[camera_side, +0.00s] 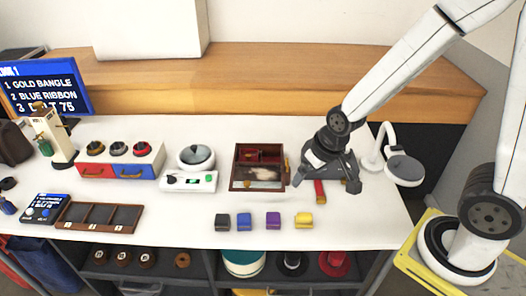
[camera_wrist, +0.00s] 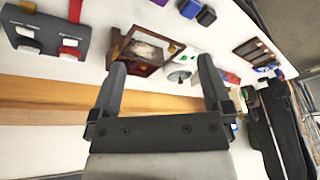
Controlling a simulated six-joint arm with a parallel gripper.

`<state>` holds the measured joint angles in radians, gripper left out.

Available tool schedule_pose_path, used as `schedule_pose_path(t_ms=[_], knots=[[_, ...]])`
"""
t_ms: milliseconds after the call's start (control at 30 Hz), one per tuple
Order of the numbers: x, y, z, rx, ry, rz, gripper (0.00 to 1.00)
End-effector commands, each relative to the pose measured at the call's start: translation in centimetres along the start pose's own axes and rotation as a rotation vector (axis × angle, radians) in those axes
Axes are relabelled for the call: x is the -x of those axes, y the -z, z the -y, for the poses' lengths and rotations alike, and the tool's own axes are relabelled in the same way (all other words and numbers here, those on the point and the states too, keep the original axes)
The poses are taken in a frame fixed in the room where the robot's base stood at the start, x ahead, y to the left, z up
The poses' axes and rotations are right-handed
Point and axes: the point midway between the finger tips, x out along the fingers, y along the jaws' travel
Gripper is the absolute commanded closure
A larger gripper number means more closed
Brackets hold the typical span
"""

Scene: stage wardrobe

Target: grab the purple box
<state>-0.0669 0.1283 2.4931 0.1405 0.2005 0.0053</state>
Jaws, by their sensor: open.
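The purple box (camera_side: 273,219) is a small block on the white table in the side view, between a blue box (camera_side: 244,222) and a yellow box (camera_side: 304,220). My gripper (camera_side: 326,185) is above the table, behind and to the right of the purple box, apart from it. In the wrist view my gripper (camera_wrist: 162,65) has its two fingers spread with nothing held between them.
A dark box (camera_side: 222,222) ends the row at left. A wooden case (camera_side: 257,166) stands behind the row, left of my gripper. A red item (camera_side: 320,192) lies under my gripper. A white scale (camera_side: 190,180) and a compartment tray (camera_side: 99,217) are farther left. The table before the row is clear.

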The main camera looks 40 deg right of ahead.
Motion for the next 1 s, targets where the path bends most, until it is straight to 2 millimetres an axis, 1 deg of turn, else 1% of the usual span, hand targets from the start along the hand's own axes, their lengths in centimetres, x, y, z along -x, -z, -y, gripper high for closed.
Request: schedule_pose_path(t_ms=[100,300,500,733,867,1000], knots=[[-2.1,1.6,1.8,-0.050,0.022,-0.049,0.00],[-5.7,4.0,4.5,-0.156,0.033,-0.149,0.00],[-9.4,5.5,6.4,-0.258,0.008,-0.249,0.00],[-13.7,5.8,7.7,-0.362,-0.064,-0.367,0.00],[-15.9,5.4,8.1,-0.411,-0.122,-0.439,0.00],[-18.2,4.3,8.0,-0.452,-0.200,-0.518,0.00]])
